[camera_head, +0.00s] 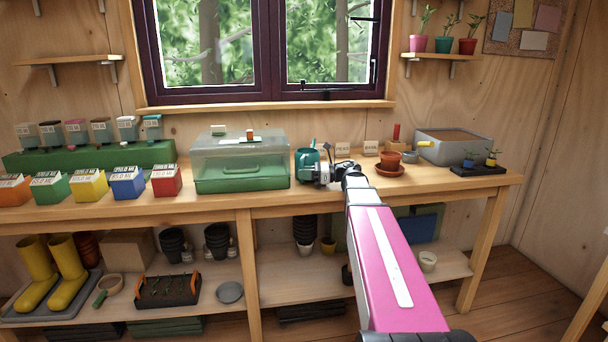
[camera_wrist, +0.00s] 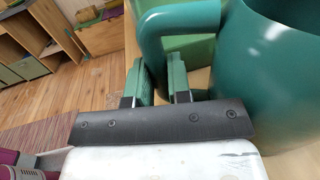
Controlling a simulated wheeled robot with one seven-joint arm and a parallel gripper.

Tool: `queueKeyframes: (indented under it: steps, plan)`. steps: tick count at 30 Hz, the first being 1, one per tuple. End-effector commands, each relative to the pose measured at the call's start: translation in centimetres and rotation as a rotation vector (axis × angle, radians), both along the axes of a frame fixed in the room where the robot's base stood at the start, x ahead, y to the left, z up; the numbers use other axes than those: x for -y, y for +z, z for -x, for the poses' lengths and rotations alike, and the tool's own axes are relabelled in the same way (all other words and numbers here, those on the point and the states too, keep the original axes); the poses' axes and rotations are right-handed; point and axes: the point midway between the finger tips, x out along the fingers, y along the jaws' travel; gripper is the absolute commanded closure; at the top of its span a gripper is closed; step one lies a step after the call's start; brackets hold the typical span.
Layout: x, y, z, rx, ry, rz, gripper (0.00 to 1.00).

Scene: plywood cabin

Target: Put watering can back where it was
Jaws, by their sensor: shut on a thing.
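The teal watering can (camera_head: 305,158) is over the workbench (camera_head: 345,196), just right of the green propagator box with a clear lid (camera_head: 240,182). In the wrist view the can's round body (camera_wrist: 270,70) fills the right side, and its handle (camera_wrist: 152,32) curves down between the fingers. My gripper (camera_wrist: 160,75) is shut on this handle; it also shows in the head view (camera_head: 320,173), at the can's right. The can looks upright. Whether its base touches the bench cannot be told, and its spout is not clearly visible.
Right of my gripper are a terracotta pot on a saucer (camera_head: 389,165), small label cards (camera_head: 371,147), a grey bin of soil (camera_head: 452,150) and a black seedling tray (camera_head: 477,169). Seed boxes (camera_head: 126,186) line the left. The window (camera_head: 265,45) is behind. Bare bench lies in front of the can.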

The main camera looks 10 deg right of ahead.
Motion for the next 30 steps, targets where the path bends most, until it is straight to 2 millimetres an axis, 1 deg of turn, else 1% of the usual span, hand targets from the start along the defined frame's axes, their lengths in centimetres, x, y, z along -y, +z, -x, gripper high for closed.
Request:
queueKeyframes:
  steps: [6, 7, 9, 17, 20, 23, 26, 30]
  plan:
    - [0.0, -0.2, 0.0, 0.002, 0.000, -0.002, 1.00]
    - [0.0, -0.3, 0.0, 0.000, 0.000, 0.000, 0.75]
    - [0.0, -0.2, 0.0, 0.000, 0.000, 0.000, 0.56]
    - [0.0, -0.2, 0.0, 0.000, 0.000, 0.000, 0.56]
    - [0.0, 0.1, 0.0, 0.000, 0.000, 0.000, 0.56]
    - [1.0, 0.1, 0.1, -0.001, -0.002, 0.000, 0.56]
    - [2.6, 0.0, 0.5, -0.001, -0.003, 0.000, 0.56]
    - [5.3, 0.1, 1.0, 0.000, -0.003, 0.000, 0.56]
